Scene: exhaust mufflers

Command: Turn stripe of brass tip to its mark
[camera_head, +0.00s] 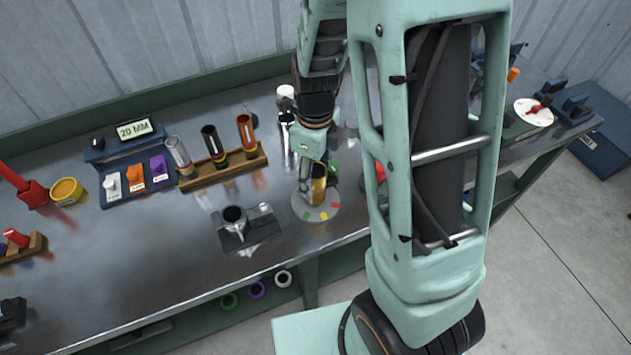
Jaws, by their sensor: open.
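The brass tip (319,190) stands upright on a round grey disc (298,207) near the front edge of the bench. I cannot tell whether a finger touches the tip. The stripe on the tip cannot be made out.
A grey clamp-like fixture (248,236) stands left of the disc. Behind it is a wooden rack (215,171) with several tubes. Chrome cylinders (286,130) and a green object (333,169) stand close behind the tip.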

